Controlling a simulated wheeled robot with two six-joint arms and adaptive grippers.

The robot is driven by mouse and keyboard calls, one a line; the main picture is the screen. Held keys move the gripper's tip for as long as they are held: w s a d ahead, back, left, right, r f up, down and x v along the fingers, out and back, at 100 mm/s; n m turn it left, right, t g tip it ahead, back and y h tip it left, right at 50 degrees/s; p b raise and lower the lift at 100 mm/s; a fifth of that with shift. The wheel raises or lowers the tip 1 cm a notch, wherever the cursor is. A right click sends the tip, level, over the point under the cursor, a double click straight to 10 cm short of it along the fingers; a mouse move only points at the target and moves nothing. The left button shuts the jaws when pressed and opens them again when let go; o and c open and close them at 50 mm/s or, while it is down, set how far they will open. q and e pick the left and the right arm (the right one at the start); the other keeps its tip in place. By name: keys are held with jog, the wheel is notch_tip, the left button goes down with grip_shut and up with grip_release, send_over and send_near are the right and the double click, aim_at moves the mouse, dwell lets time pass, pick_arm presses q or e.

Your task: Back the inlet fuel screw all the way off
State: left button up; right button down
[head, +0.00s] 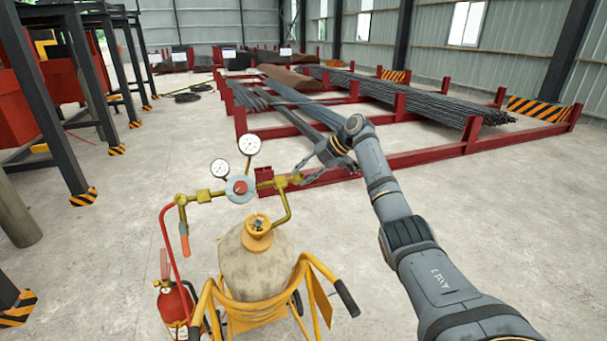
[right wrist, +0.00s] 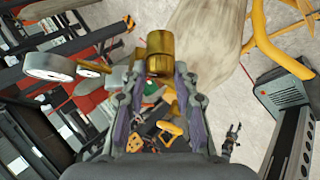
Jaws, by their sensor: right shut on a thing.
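The inlet fuel screw (head: 295,178) is the brass piece at the right end of the brass regulator line, above the gas cylinder (head: 252,268). My right gripper (head: 303,172) reaches it from the right. In the right wrist view the brass screw (right wrist: 160,62) sits between the tips of my right gripper (right wrist: 158,80), which is shut on it. The regulator (head: 240,188) carries two white gauges (head: 250,145). A bent brass pipe (head: 285,210) runs from the line down towards the cylinder valve (head: 258,228). The fingers partly hide the screw. My left gripper does not show in the head view.
The cylinder stands in a yellow cart (head: 205,305) with black handle grips. A red hose (head: 165,250) hangs at the left, beside a red extinguisher (head: 174,303). A red rebar rack (head: 420,157) lies behind my right arm.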

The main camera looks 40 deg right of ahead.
jog(key=c, duration=1)
grip_release()
jog(key=shift+d, duration=0.1)
jog(key=v, duration=1.2)
